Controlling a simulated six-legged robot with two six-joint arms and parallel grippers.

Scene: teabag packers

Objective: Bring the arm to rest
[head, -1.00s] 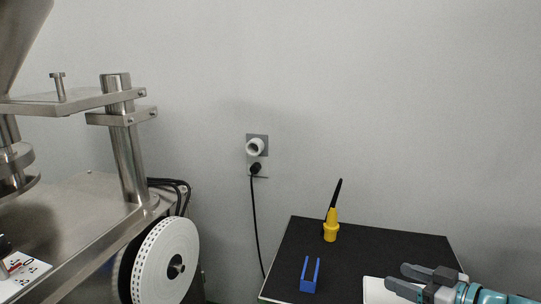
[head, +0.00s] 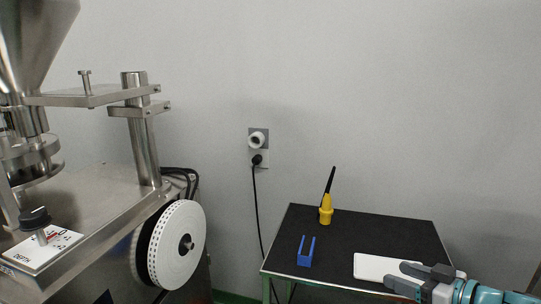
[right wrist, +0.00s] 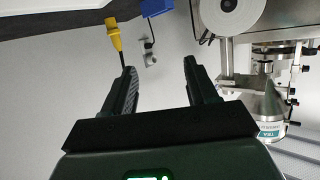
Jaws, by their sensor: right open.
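My right gripper (head: 397,278) reaches in from the lower right in the head view, over the front right of the black-topped table (head: 370,228). Its two fingers are spread, with nothing between them; the right wrist view also shows the open fingers (right wrist: 160,82). A white flat object (head: 375,266) lies on the table, partly behind the gripper. My left gripper is in neither view.
A yellow tool (head: 326,215) with a black tip stands upright on the table. A blue two-pronged holder (head: 306,253) stands near its front left. A steel machine (head: 105,190) with a white perforated reel (head: 178,245) fills the left. A wall socket (head: 258,139) has a cable.

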